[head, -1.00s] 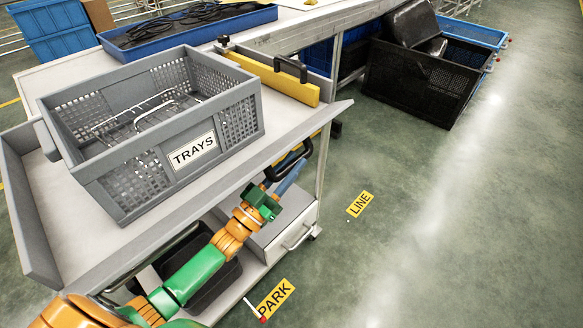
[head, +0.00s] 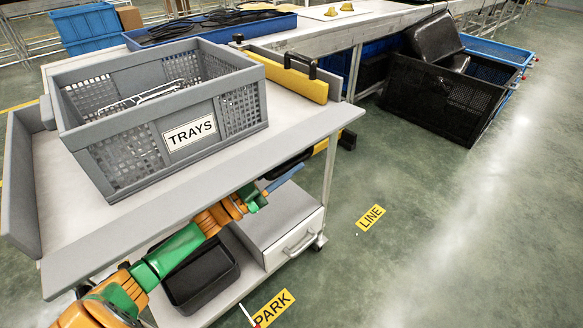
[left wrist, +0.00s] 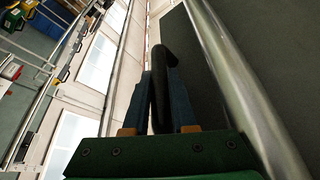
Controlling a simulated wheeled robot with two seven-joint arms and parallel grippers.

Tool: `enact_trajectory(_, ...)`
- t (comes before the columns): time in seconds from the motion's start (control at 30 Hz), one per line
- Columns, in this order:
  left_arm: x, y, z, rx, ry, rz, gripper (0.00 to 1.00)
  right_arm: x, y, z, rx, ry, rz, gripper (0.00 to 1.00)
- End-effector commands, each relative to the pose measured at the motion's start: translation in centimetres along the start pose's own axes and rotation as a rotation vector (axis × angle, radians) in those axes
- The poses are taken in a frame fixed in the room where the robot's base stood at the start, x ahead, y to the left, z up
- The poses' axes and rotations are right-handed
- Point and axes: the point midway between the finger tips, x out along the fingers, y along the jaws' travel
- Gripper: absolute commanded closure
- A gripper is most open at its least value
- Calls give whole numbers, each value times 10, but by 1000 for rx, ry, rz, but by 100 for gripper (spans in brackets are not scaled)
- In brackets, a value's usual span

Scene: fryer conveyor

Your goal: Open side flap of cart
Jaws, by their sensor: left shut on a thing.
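The cart's long near side has a grey panel (head: 205,192) along the top; in the head view it sticks outward and hides what lies just under it. My left gripper (head: 284,178) reaches under this panel's edge from below, its blue fingers partly hidden. In the left wrist view, my left gripper (left wrist: 161,88) is shut on a black handle (left wrist: 160,68), which stands between the two blue fingers. A dark flat panel (left wrist: 238,65) and a metal tube show to the right of it. My right gripper is not in view.
A grey TRAYS crate (head: 95,180) stands on the cart top. A yellow bar (head: 285,76) with a black handle stands at the far end. Below are a black tray (head: 203,285) and a drawer box (head: 290,243). The floor to the right is clear; black crates (head: 430,98) stand beyond.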

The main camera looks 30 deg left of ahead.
Motion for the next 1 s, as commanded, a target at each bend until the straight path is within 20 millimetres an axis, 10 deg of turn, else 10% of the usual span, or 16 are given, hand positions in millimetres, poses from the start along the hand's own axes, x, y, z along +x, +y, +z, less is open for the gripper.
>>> enact_trajectory(0.33,0,0,0,1,1,1,100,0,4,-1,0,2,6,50)
enact_trajectory(0.37,0,0,0,1,1,1,73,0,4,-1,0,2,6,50)
enact_trajectory(0.47,0,0,0,1,1,1,46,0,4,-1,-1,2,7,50)
enact_trajectory(0.77,-2,0,0,1,0,1,45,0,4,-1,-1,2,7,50)
enact_trajectory(1.0,-49,1,2,0,-6,3,45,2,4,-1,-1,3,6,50)
